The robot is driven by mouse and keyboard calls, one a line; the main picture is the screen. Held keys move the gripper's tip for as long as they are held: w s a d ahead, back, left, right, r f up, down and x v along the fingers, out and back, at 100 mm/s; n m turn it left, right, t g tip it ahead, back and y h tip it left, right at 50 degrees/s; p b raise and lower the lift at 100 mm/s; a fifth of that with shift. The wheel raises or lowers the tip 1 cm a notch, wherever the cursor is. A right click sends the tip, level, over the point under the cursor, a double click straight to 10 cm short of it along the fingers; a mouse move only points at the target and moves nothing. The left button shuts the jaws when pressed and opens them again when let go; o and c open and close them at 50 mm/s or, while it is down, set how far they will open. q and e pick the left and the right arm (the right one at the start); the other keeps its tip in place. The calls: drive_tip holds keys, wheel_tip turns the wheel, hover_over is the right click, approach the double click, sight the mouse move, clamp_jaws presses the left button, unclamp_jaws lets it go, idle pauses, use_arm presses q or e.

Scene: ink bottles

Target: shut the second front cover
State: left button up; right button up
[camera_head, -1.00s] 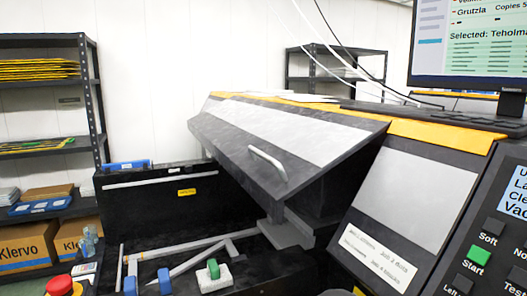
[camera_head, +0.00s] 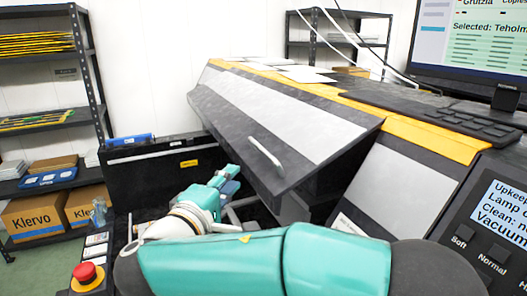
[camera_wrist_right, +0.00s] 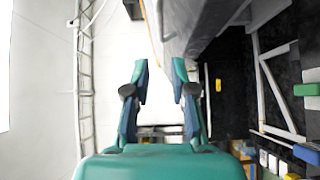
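The front cover (camera_head: 270,118), a dark panel with a wide light-grey band and a pale bar handle (camera_head: 266,153), stands raised and tilted over the machine's dark open bay. My right arm crosses the bottom of the head view. Its gripper (camera_head: 228,178) is left of the cover's lower edge and below the handle, apart from the handle. In the right wrist view the gripper (camera_wrist_right: 160,68) has its two fingers spread with nothing between them. A grey panel edge, seemingly the cover (camera_wrist_right: 190,25), is just beyond the fingertips. My left gripper is not in view.
A closed light-grey front panel (camera_head: 405,190) is right of the bay. A red emergency button (camera_head: 86,273) is at lower left, a control panel (camera_head: 490,225) at right, and a monitor (camera_head: 470,40) above it. Shelves (camera_head: 40,90) stand at the left. Loose sheets (camera_head: 303,74) lie on top.

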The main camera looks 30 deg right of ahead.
sight(260, 146)
use_arm(q)
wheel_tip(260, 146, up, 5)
drive_tip(key=p, duration=0.4)
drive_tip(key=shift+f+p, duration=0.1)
drive_tip(key=shift+p, duration=0.2)
use_arm(e)
drive_tip(key=x, duration=1.6)
drive_tip(key=shift+w+d+f, duration=0.15)
drive_tip(key=shift+w+d, duration=0.05)
clamp_jaws()
